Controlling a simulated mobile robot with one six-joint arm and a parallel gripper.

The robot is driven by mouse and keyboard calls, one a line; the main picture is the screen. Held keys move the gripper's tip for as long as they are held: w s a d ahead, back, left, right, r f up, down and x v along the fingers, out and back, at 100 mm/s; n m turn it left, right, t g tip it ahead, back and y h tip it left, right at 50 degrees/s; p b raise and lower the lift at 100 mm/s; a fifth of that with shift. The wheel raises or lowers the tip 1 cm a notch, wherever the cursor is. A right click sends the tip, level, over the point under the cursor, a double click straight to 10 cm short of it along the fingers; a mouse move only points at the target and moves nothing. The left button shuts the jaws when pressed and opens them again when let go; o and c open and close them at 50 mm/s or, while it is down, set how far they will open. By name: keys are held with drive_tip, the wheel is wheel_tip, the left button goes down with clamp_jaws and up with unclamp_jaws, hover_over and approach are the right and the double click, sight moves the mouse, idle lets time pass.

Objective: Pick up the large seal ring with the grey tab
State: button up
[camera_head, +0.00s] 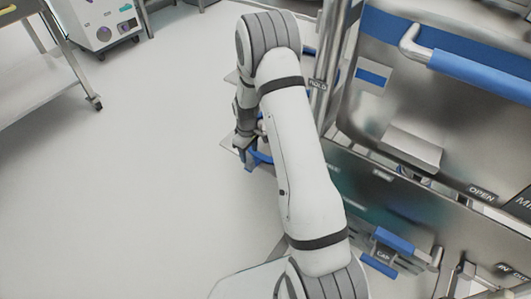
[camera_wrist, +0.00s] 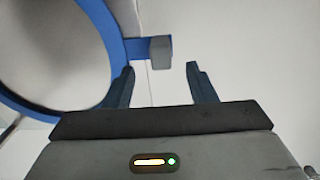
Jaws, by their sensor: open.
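The large blue seal ring (camera_wrist: 112,38) fills the left side of the wrist view, partly cut off by the frame edge. A short blue stem runs right from it to the grey tab (camera_wrist: 160,50). My gripper (camera_wrist: 164,84) is open, with its two dark fingers apart and nothing between them. The tab is just beyond the fingertips, roughly in line with the gap, nearer the left finger. The left fingertip appears close to the ring's edge; I cannot tell if they touch. In the head view, blue parts of the ring (camera_head: 262,157) show beside my arm, which hides the rest.
A steel machine with a blue-handled door (camera_head: 470,75) stands close on the right of my arm. A steel table (camera_head: 45,85) and a white wheeled unit (camera_head: 98,22) are at the upper left. The floor to the left is clear.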

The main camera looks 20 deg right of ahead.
sight(249, 161)
wheel_tip(249, 161, down, 6)
drive_tip(key=b, duration=0.3)
drive_tip(key=shift+s+f, duration=0.1)
drive_tip(key=shift+f, duration=0.05)
drive_tip(key=shift+c, duration=0.2)
clamp_jaws()
